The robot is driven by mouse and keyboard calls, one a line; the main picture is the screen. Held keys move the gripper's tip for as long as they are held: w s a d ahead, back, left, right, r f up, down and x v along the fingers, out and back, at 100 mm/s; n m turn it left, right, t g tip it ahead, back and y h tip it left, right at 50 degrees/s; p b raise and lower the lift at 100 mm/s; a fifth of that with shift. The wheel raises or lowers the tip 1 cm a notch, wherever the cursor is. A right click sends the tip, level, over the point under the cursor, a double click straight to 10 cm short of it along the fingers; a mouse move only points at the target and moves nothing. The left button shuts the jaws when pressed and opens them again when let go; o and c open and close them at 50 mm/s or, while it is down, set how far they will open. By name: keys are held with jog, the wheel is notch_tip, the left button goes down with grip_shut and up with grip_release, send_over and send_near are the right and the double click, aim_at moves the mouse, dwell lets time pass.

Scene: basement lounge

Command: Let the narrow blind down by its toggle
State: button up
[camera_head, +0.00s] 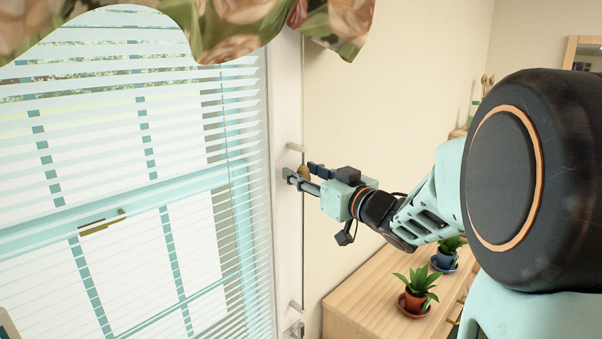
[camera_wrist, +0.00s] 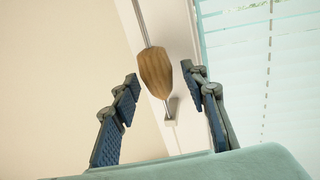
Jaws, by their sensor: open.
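The toggle (camera_wrist: 154,72) is a brown wooden piece on a thin cord or rod, in front of the white window frame. In the wrist view it shows between and a little beyond the fingertips of my gripper (camera_wrist: 160,88), which is open, with a gap on each side of it. In the head view my gripper (camera_head: 297,180) is beside the toggle (camera_head: 304,172), which is partly hidden there by the fingers. The white slatted blind (camera_head: 190,200) covers the window on the left; its slats are spread, with light showing between them.
A floral valance (camera_head: 235,25) hangs above the blind. A wooden cabinet (camera_head: 365,308) stands below my arm, with a potted plant (camera_head: 416,290) and a second plant (camera_head: 446,254) on it. Small white brackets (camera_head: 296,147) stick out from the window frame near the cord.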

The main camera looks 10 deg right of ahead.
jog(key=v, duration=0.7)
jog(key=shift+s, duration=0.15)
jog(key=shift+d, duration=0.2)
